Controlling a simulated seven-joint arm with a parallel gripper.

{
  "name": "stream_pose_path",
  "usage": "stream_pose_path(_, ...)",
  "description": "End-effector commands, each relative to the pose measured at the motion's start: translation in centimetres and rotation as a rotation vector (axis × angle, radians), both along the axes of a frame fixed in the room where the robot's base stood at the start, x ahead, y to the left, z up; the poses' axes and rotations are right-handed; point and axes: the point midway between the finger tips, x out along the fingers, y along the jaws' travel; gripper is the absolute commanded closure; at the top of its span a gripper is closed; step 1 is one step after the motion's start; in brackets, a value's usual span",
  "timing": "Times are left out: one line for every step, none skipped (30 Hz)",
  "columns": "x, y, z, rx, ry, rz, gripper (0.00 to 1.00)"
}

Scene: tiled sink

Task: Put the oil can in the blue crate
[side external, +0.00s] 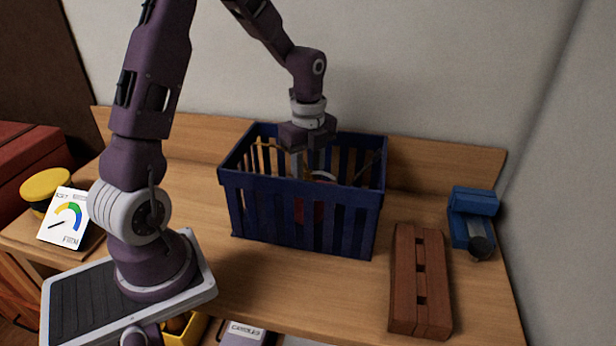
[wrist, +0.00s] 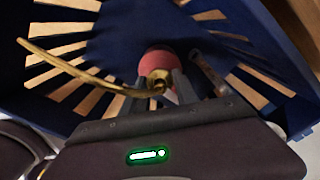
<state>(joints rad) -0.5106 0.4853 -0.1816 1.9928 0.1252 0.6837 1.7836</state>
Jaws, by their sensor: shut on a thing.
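The blue crate (side external: 300,190) stands on the wooden bench with slatted sides. My gripper (side external: 309,172) reaches down into it from above. In the wrist view, my gripper (wrist: 162,88) is shut on the oil can (wrist: 160,57), which has a round red body and a long curved brass spout (wrist: 75,72). The can is inside the crate walls; its red body (side external: 308,211) shows through the slats in the side view. The spout points left in the wrist view. I cannot tell whether the can's base touches the crate floor.
A reddish-brown slotted block (side external: 420,285) lies right of the crate, with a blue vise-like tool (side external: 473,218) beyond it. A dial card (side external: 66,216) and a yellow-topped round thing (side external: 46,184) are at the left. A wooden backboard and wall stand behind.

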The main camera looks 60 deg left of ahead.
Motion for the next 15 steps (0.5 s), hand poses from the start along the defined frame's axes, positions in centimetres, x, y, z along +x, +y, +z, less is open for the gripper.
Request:
stream_pose_path(-0.02, -0.03, -0.33, 0.000, 0.001, 0.000, 1.00)
stream_pose_path(-0.02, -0.02, -0.40, 0.000, 0.000, 0.000, 1.00)
stream_pose_path(0.00, -0.01, -0.40, 0.000, 0.000, 0.000, 1.00)
stream_pose_path(0.01, -0.01, -0.37, 0.001, -0.001, 0.000, 1.00)
stream_pose_path(0.01, 0.00, -0.36, 0.001, -0.001, 0.000, 1.00)
stream_pose_path(0.02, 0.00, -0.35, 0.001, -0.001, 0.000, 1.00)
stream_pose_path(0.02, 0.00, -0.34, 0.001, -0.001, 0.000, 1.00)
stream_pose_path(0.02, 0.00, -0.36, 0.001, -0.001, 0.000, 1.00)
stream_pose_path(0.01, 0.01, -0.45, 0.001, 0.000, 0.000, 1.00)
stream_pose_path(0.01, 0.01, -0.55, 0.001, 0.000, -0.001, 1.00)
stream_pose_path(0.00, 0.00, -0.62, 0.000, 0.000, -0.001, 0.63)
stream_pose_path(0.01, 0.01, -0.59, 0.001, 0.000, -0.001, 0.55)
stream_pose_path(0.01, 0.02, -0.58, 0.001, 0.000, -0.001, 0.49)
stream_pose_path(0.01, 0.02, -0.57, 0.001, 0.000, -0.001, 0.43)
stream_pose_path(0.01, 0.02, -0.57, 0.001, 0.000, -0.001, 0.43)
